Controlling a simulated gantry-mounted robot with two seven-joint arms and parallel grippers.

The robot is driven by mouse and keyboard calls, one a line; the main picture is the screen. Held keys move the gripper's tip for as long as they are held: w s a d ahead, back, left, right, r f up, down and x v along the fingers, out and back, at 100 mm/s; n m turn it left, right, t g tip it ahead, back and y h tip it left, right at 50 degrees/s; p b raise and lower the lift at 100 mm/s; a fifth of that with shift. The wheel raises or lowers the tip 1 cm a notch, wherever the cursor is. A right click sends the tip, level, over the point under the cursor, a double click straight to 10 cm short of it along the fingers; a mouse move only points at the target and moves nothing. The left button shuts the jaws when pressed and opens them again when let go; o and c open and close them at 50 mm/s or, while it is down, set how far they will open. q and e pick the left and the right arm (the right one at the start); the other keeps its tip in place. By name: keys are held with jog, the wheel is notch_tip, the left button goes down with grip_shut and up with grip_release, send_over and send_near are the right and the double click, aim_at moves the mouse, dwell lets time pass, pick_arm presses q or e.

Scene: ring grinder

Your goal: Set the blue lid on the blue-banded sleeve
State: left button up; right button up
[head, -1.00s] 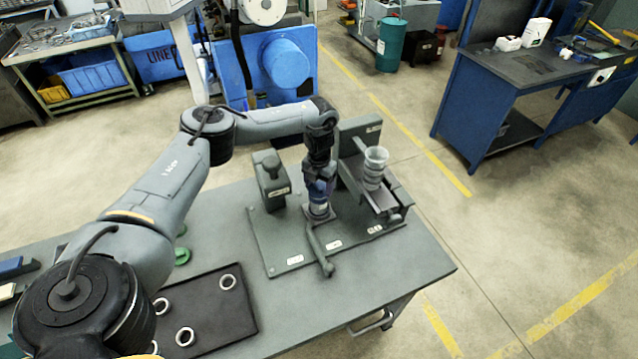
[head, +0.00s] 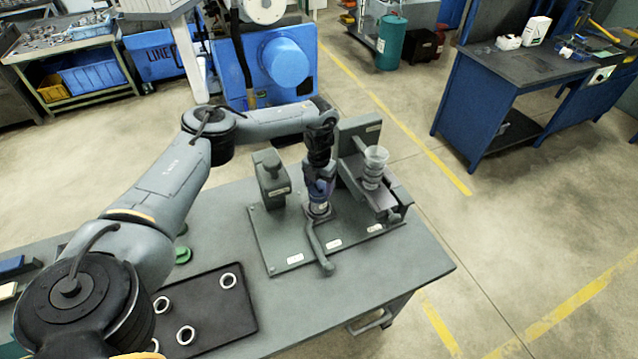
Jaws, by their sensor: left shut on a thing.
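My left gripper (head: 318,203) points straight down over the middle of the grey fixture plate (head: 285,246). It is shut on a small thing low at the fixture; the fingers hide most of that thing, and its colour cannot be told. A pale metal round part shows just at the fingertips. I cannot make out the blue lid or the blue-banded sleeve for sure. My right gripper is not in view.
A dark mat (head: 225,318) with several metal rings lies at the front left. A green round part (head: 182,255) lies behind it. A lever handle (head: 322,256) sticks out toward the front. A grey block (head: 270,180) stands left of the gripper. The table's right end is clear.

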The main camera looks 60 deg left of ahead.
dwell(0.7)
pick_arm(q)
jog(key=shift+f+p, duration=0.1)
jog(key=shift+p, duration=0.4)
dwell(0.8)
dwell(0.3)
jog(key=o, duration=1.1)
jog(key=shift+r+p, duration=1.55)
jog(key=shift+p, duration=0.05)
jog(key=shift+r+p, duration=1.85)
jog(key=shift+r, duration=0.1)
